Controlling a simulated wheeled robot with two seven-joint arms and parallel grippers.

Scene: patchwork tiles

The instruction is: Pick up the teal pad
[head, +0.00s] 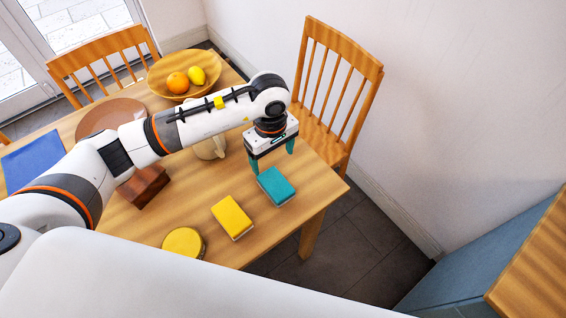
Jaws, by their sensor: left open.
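The teal pad (276,187) lies flat on the wooden table near its right corner. My left gripper (272,160) is just above and behind the pad, pointing down, with its two teal fingers spread apart. Nothing shows between the fingers. One finger overlaps the pad's far edge in the picture, and I cannot tell whether it touches. My right gripper is not in view.
A yellow sponge (232,217) and a round yellow item (184,243) lie left of the pad. A brown block (143,187), a light mug (210,147), a plate (108,117), a blue mat (33,160) and a fruit bowl (160,87) stand farther off. A chair (338,95) is at the table's far right.

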